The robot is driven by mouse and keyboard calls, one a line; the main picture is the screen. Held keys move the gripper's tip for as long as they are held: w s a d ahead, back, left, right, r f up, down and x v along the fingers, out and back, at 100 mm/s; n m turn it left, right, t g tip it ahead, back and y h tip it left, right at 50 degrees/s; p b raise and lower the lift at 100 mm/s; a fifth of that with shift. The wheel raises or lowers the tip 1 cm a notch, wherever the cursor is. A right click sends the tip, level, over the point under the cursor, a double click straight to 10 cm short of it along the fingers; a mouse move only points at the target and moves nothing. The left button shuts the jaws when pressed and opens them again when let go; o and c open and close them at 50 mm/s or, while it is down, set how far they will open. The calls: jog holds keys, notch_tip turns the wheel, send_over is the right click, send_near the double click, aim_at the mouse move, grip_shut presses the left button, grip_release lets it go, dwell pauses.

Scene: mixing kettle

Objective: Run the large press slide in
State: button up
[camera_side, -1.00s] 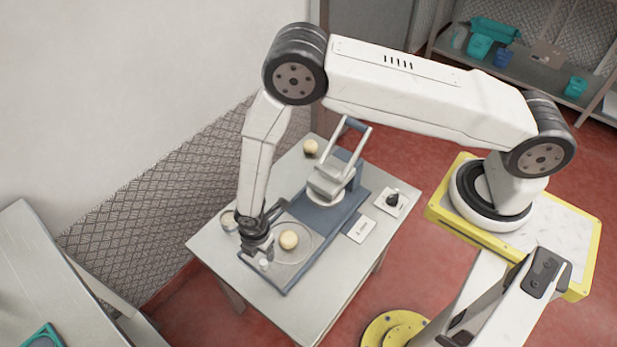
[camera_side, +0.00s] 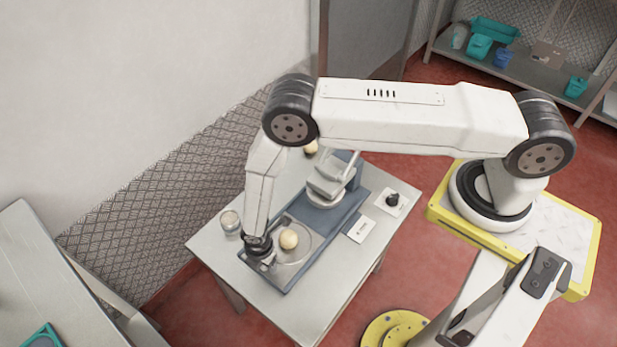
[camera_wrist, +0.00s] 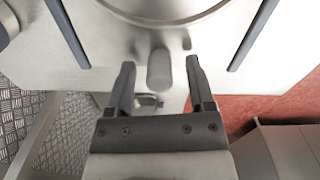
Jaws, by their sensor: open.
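The large press slide (camera_side: 298,255) is a round grey metal plate between blue rails at the front of the press, pulled out from under the press head (camera_side: 328,180). A pale dough ball (camera_side: 289,239) sits on it. In the wrist view the slide's plate (camera_wrist: 160,30) fills the top, and its short rounded handle (camera_wrist: 159,70) stands between my fingers. My gripper (camera_wrist: 160,66) is open, with one finger on each side of the handle and small gaps showing. In the side view my gripper (camera_side: 259,258) is low at the slide's front end and hides the handle.
A small round container (camera_side: 230,221) stands left of the press. Another dough ball (camera_side: 311,148) lies at the back of the table. A white card (camera_side: 361,230) and a black knob on a white plate (camera_side: 392,200) are on the right. The table's front corner is bare.

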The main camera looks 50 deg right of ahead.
grip_shut()
dwell(0.3)
dwell(1.3)
